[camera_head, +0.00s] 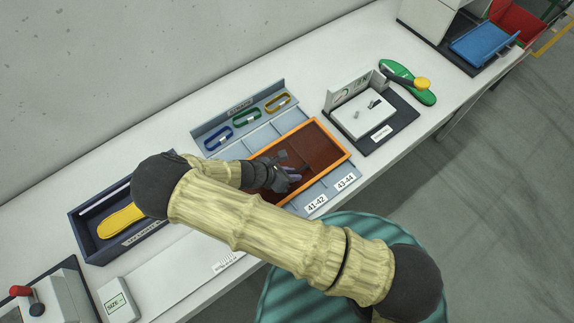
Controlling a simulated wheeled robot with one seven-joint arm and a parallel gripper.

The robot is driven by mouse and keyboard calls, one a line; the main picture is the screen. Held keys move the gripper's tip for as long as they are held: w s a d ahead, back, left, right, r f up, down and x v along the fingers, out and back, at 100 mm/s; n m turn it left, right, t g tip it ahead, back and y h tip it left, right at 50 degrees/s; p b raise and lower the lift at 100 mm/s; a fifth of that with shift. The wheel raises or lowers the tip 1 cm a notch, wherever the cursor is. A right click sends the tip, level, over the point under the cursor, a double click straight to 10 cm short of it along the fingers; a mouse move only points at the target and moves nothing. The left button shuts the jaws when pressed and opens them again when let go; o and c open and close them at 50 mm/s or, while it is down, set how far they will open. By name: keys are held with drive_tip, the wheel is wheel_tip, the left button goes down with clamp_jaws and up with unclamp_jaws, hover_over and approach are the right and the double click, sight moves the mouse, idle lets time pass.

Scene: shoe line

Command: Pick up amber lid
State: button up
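The amber lid (322,146) is a translucent brown panel with a bright orange rim. It lies tilted across the right part of a grey-blue sorting tray (210,130). My gripper (298,172) is over the lid's left part, with its dark fingers inside the orange rim as seen from above. Whether the fingers touch the lid cannot be told. The finger gap is too small and dark to read. My arm hides the lid's lower left corner and part of the tray.
Blue, green and yellow loops (247,117) stand along the tray's back. A dark box with a yellow insole (121,220) is at left. A teal rounded object (285,295) stands below the table edge.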

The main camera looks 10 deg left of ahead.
clamp_jaws()
idle(1.1)
